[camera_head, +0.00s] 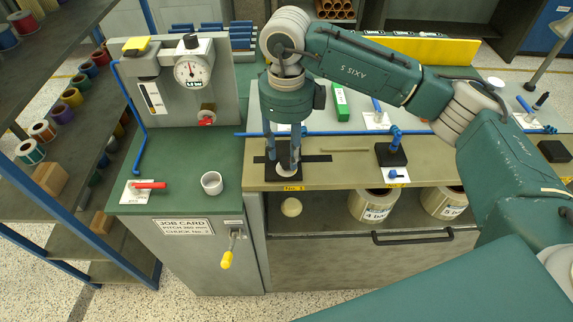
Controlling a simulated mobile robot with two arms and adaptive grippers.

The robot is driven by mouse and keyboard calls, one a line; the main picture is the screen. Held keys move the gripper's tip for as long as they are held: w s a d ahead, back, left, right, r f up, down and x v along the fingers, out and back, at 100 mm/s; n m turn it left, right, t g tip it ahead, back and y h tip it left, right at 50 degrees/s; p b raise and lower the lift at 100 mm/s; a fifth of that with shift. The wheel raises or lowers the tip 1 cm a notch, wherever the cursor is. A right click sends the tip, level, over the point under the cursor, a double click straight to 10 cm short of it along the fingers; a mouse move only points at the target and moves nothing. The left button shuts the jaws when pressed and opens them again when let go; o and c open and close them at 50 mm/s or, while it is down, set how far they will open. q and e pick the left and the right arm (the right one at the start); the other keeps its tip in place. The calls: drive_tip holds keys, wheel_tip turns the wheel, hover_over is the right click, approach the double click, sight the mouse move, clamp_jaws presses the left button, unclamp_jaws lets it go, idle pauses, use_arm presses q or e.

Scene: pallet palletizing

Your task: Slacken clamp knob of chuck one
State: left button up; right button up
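Chuck one is a dark block (262,172) behind the yellow "No. 1" label (293,188) on the bench's front edge. My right gripper (283,160) points straight down over it, its two fingers apart on either side of the chuck's middle. The clamp knob of chuck one is hidden by the gripper, and I cannot tell whether the fingers touch it. My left gripper is not in view.
A gauge stand (193,72), a white cup (211,183) and a red-handled clamp (148,186) are on the green cabinet to the left. A green box (340,102) and blue-handled clamps (377,112) stand behind. Spools (374,204) sit in the bay below.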

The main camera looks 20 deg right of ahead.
drive_tip(key=shift+f+b, duration=1.15)
drive_tip(key=shift+f, duration=0.1)
